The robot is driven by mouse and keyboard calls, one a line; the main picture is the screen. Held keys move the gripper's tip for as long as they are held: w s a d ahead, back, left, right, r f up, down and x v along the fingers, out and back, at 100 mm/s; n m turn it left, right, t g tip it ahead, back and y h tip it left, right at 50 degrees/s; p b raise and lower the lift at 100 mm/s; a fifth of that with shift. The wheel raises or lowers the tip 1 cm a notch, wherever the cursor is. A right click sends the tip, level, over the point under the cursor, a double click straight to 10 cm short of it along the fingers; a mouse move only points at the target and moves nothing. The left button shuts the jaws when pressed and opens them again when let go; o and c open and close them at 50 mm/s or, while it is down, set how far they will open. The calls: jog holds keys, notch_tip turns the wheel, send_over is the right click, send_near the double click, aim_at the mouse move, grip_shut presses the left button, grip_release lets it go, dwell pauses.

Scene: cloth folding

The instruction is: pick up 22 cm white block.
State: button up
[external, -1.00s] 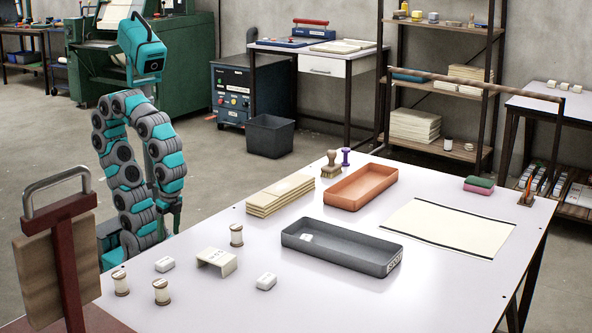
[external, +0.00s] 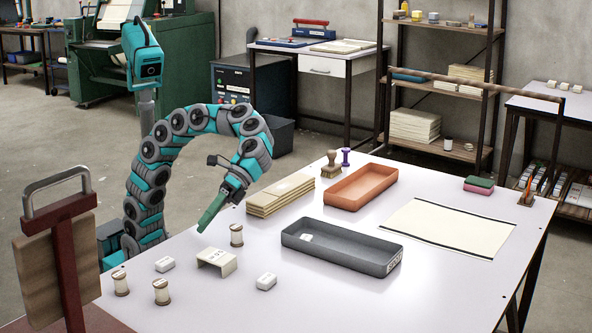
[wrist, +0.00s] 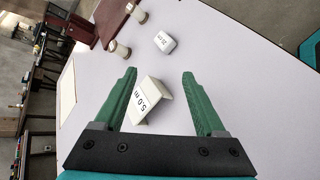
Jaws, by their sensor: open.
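Three small white blocks show in the external view: a left block (external: 165,264), a front block (external: 266,281) and one (external: 306,237) inside the grey tray (external: 341,247). Their labels are too small to read there. The wrist view shows one labelled white block (wrist: 165,42) beyond my fingers; its digits are not clear enough to be sure of. My gripper (external: 207,220) hangs over the table, above and behind the folded white card (external: 216,262). In the wrist view the gripper (wrist: 159,74) is open and empty, and the card (wrist: 150,98) shows between the fingers.
A thread spool (external: 236,235) stands near the gripper, and two more (external: 121,283) (external: 161,292) stand at front left. A stack of pale boards (external: 280,196) and an orange tray (external: 360,187) lie farther back. The front right tabletop is clear.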

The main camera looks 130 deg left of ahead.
aim_at(264, 280)
jog(key=w+n, duration=0.2)
jog(key=w, duration=0.2)
jog(key=w+a+f+n+p, duration=0.1)
jog(key=w+n, duration=0.1)
jog(key=w, duration=0.2)
jog(key=w+a+n+t+h, duration=0.1)
jog(key=w+n, duration=0.2)
jog(key=w, duration=0.1)
jog(key=shift+w+f+p, duration=0.15)
jog(key=shift+p, duration=0.25)
jog(key=w+n, duration=0.1)
jog(key=w, duration=0.1)
jog(key=w+a+f+n, duration=0.1)
jog(key=w+n, duration=0.1)
jog(key=w, duration=0.1)
jog(key=w+f+n+t+p, duration=0.1)
jog(key=w+n, duration=0.1)
jog(key=shift+w+a+f+h, duration=0.25)
jog(key=shift+a+h, duration=0.05)
jog(key=shift+h, duration=0.1)
jog(key=shift+w+f, duration=0.1)
jog(key=shift+d+f, duration=0.1)
jog(key=shift+d, duration=0.2)
jog(key=shift+x, duration=0.9)
jog(key=shift+w+x, duration=0.25)
jog(key=shift+x, duration=1.1)
jog(key=shift+w+x, duration=0.2)
jog(key=shift+x, duration=1.15)
jog(key=shift+r, duration=0.25)
jog(key=shift+c, duration=0.3)
